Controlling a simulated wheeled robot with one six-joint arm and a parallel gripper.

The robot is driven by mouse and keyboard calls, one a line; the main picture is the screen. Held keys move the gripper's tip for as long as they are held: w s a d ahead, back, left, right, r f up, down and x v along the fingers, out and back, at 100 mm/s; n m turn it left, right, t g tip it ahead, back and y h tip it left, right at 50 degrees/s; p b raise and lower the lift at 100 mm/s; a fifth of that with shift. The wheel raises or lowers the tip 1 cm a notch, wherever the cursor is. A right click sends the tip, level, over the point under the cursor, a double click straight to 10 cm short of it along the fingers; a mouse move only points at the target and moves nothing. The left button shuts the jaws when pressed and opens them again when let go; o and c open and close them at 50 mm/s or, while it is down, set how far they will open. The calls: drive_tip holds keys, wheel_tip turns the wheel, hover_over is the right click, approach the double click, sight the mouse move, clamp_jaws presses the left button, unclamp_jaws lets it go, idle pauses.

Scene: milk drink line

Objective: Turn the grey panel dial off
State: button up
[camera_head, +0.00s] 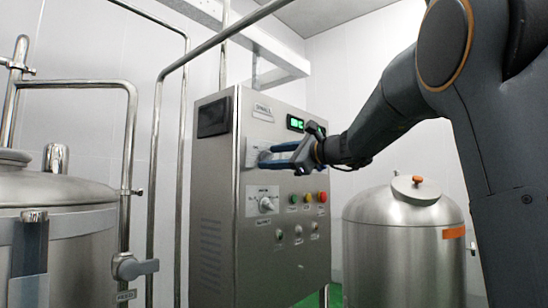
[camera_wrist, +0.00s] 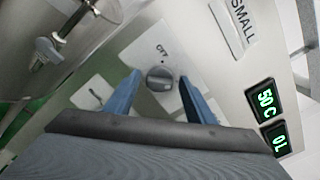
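The grey dial (camera_wrist: 160,79) is a dark round knob on a pale plate, with the marking OFF beside it, seen in the wrist view. My gripper (camera_wrist: 159,80) has its two blue fingers open, one on each side of the dial, with gaps showing to both. How far the fingertips stand from the panel is hard to tell. In the head view my gripper (camera_head: 266,157) reaches in from the right to the front of the steel control panel (camera_head: 222,240). There the fingers hide the dial. Which way the dial points is unclear.
Below my gripper are a larger selector knob (camera_head: 266,204) and several coloured buttons (camera_head: 307,197). Green displays (camera_head: 296,124) are lit above. A steel tank (camera_head: 400,250) stands at right, and another tank (camera_head: 65,190) with pipes at left.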

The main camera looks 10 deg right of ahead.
drive_tip(key=c, duration=0.9)
drive_tip(key=shift+c, duration=0.2)
drive_tip(key=shift+f+n+b, duration=0.1)
drive_tip(key=shift+n+b, duration=0.2)
drive_tip(key=shift+b, duration=0.4)
drive_tip(key=n+b, duration=0.2)
drive_tip(key=b, duration=0.2)
drive_tip(key=shift+f+b, duration=0.2)
drive_tip(key=shift+b, duration=0.15)
drive_tip(key=n+b, duration=0.4)
drive_tip(key=b, duration=0.2)
drive_tip(key=n+b, duration=0.5)
drive_tip(key=b, duration=0.1)
drive_tip(key=n+b, duration=0.4)
drive_tip(key=b, duration=0.2)
drive_tip(key=shift+f, duration=0.25)
drive_tip(key=shift+r+n+b, duration=0.1)
drive_tip(key=shift+n+b, duration=0.65)
drive_tip(key=shift+n, duration=0.45)
